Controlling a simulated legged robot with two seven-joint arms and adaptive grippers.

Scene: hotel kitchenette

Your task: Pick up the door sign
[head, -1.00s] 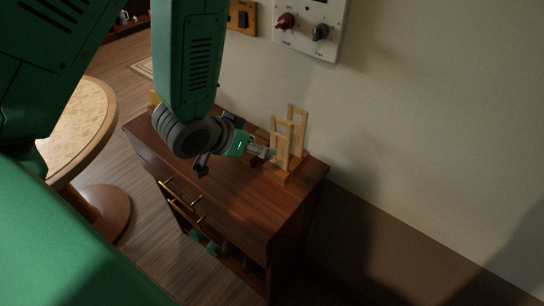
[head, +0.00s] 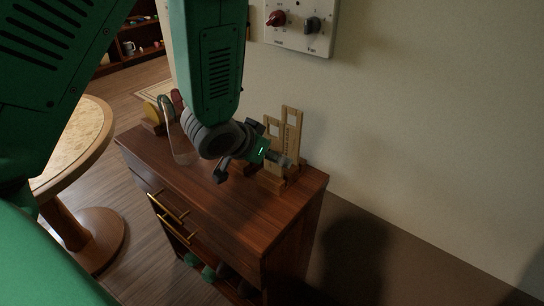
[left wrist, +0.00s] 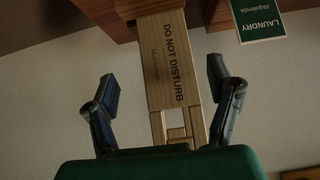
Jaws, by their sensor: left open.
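The door sign, a pale wooden plate lettered DO NOT DISTURB with a cut-out near one end, stands in a wooden holder (head: 272,184) on the cabinet. In the left wrist view the sign (left wrist: 166,62) appears inverted, between the fingers. A second wooden plate shows just behind it. In the head view two upright plates (head: 291,128) rise behind the gripper. My left gripper (head: 276,157) is open. In the left wrist view its two fingers (left wrist: 162,84) stand apart on either side of the sign, with gaps to both. My right gripper is not in view.
The dark wood cabinet top (head: 225,192) is clear in front. A clear glass (head: 181,145) and coloured round items (head: 155,110) stand at its left end. A wall panel with knobs (head: 300,24) hangs above. A green LAUNDRY card (left wrist: 260,20) is near the sign. A round table (head: 75,140) stands left.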

